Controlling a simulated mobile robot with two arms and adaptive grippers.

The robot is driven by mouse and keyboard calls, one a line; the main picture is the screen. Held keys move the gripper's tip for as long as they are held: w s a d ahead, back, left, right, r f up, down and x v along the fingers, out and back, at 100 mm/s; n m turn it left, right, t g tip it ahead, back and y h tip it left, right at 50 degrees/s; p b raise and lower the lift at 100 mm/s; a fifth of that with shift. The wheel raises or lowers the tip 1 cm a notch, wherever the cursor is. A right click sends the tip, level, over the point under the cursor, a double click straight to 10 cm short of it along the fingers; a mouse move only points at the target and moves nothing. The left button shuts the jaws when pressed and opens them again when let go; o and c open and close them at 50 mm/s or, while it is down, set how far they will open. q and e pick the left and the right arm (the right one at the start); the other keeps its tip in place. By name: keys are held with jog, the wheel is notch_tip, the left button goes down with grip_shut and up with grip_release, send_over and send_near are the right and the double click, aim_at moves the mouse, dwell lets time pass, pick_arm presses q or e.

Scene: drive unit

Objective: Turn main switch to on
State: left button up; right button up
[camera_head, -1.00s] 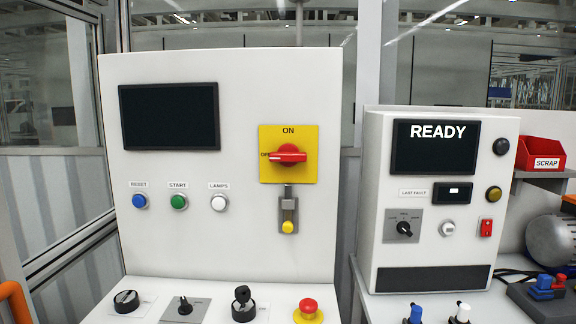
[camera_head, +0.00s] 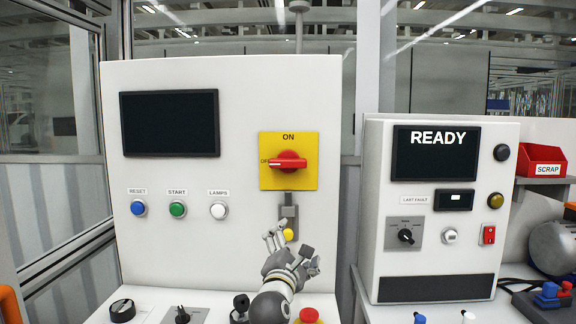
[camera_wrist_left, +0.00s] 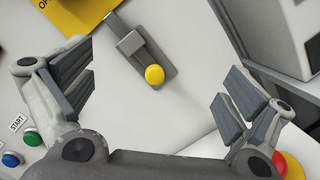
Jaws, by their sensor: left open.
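The main switch (camera_head: 288,162) is a red rotary handle on a yellow plate (camera_head: 304,180), with ON above it and OFF at its left. The handle lies level, its end toward OFF. Under the plate is a grey latch (camera_head: 289,212) with a yellow knob (camera_head: 289,235). My left gripper (camera_head: 290,240) is open and empty just below the latch, in front of the panel. In the left wrist view the latch's yellow knob (camera_wrist_left: 155,75) lies between and beyond the spread fingers (camera_wrist_left: 155,95). Only a corner of the yellow plate (camera_wrist_left: 75,12) shows there. My right gripper is not in view.
Blue, green and white buttons (camera_head: 177,209) sit left of the latch. A red emergency stop (camera_head: 309,314) lies below my left gripper, partly covered, beside selector knobs (camera_head: 123,309). A separate box reading READY (camera_head: 437,152) stands to the right. A dark screen (camera_head: 170,123) is upper left.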

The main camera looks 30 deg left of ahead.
aim_at(288, 167)
pick_arm(q)
jog(key=w+a+r+n+t+y, duration=0.1)
jog(key=a+r+n+y, duration=0.15)
jog(key=r+n, duration=0.4)
jog(key=w+a+r+n+y, duration=0.1)
jog(key=r+n+y, duration=0.2)
jog(key=r+n, duration=0.35)
jog(key=shift+m+h, duration=0.25)
jog(key=shift+m, duration=0.15)
jog(key=shift+r+p+x, duration=0.2)
jog(key=shift+p+x, duration=0.65)
jog(key=shift+x, duration=1.8)
jog(key=shift+r+p+x, duration=0.2)
jog(key=shift+p+x, duration=0.65)
jog(key=shift+x, duration=1.8)
jog(key=shift+s, duration=0.2)
jog(key=c, duration=0.7)
